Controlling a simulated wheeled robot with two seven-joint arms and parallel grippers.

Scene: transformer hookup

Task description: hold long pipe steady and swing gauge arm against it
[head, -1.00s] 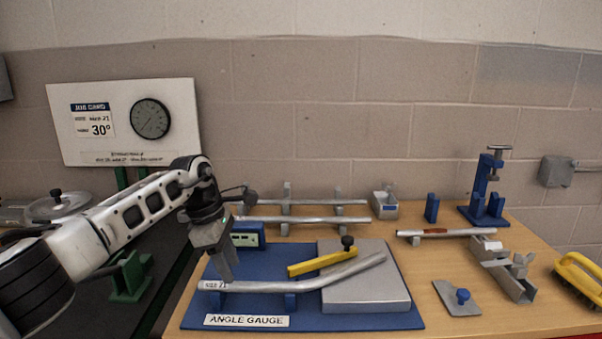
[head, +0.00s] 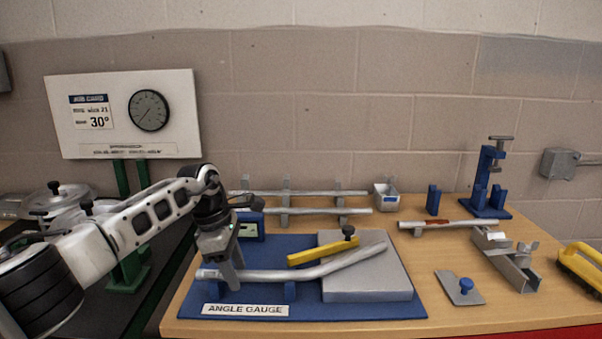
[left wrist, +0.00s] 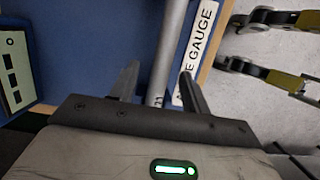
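The long pipe (head: 275,275), grey and bent upward at its right part, lies across the blue angle gauge board (head: 370,310). The yellow gauge arm (head: 318,253), with a black knob at its right end, lies behind the pipe over a grey plate (head: 400,276). A gap shows between arm and pipe at the left. My left gripper (head: 232,276) is down at the pipe's left part. In the left wrist view its two fingers (left wrist: 160,88) stand apart, one on each side of the pipe (left wrist: 171,50), with a visible gap on the left side. My right gripper is out of view.
A small display box (head: 249,226) stands behind my left gripper. Straight pipes (head: 310,211) lie on a rack at the back. A blue clamp stand (head: 487,185), a grey channel fixture (head: 508,262) and a yellow-handled brush (head: 580,265) are on the right. A job card panel reads 30°.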

